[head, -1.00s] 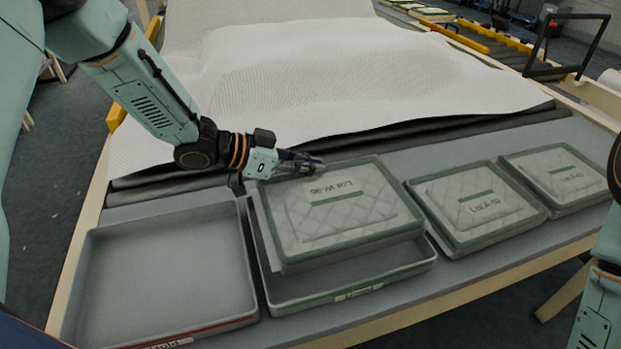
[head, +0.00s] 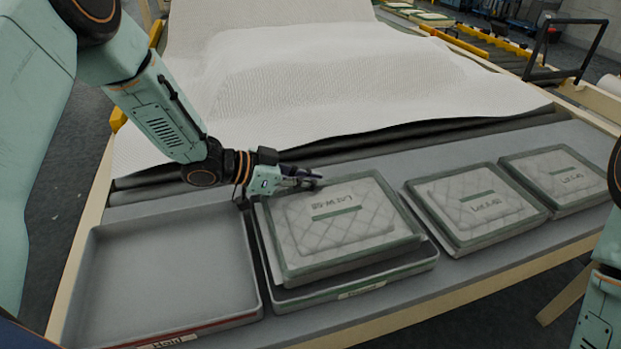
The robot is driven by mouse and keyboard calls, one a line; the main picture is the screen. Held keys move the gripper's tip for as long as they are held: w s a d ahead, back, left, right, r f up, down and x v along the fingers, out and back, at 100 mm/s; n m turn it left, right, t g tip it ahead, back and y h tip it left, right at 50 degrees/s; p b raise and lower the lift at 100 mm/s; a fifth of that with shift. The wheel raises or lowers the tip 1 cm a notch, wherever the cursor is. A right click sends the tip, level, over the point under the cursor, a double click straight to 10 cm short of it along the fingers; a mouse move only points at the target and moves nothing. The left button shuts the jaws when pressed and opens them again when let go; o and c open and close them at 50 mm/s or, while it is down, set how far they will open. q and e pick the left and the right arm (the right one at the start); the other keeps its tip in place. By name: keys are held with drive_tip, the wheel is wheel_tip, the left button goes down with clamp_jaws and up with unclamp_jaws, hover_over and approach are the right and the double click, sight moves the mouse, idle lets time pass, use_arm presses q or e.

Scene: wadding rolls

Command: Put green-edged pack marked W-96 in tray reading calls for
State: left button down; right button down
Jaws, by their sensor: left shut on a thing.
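A green-edged quilted pack (head: 338,232) has a label that seems to read Lot W-96, too blurred to be sure. My left gripper (head: 312,182) is shut on its far edge. The pack is over the green-edged tray (head: 405,271), slightly tilted, with its near side close to the tray's front wall. I cannot tell whether it touches the tray floor. The tray's front label is too small to read. My right gripper is out of view.
Two more green-edged packs lie to the right, the nearer one (head: 475,205) and the farther one (head: 560,177). White wadding (head: 330,80) covers the back of the table over a dark roller. The table's front right is clear.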

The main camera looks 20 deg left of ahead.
use_arm(q)
drive_tip(key=c, duration=1.4)
unclamp_jaws()
drive_tip(key=shift+d+f, duration=0.1)
drive_tip(key=shift+f, duration=0.05)
drive_tip(key=shift+r, duration=0.25)
drive_tip(key=shift+w+r+p, duration=0.15)
drive_tip(key=shift+r+p, duration=0.15)
drive_tip(key=shift+r, duration=0.2)
drive_tip(key=p+v, duration=0.2)
drive_tip(key=v, duration=0.7)
drive_tip(key=shift+d, duration=0.1)
drive_tip(key=shift+p+v, duration=0.6)
drive_tip(key=shift+v, duration=0.25)
drive_tip(key=shift+p+v, duration=0.3)
drive_tip(key=shift+v, duration=0.5)
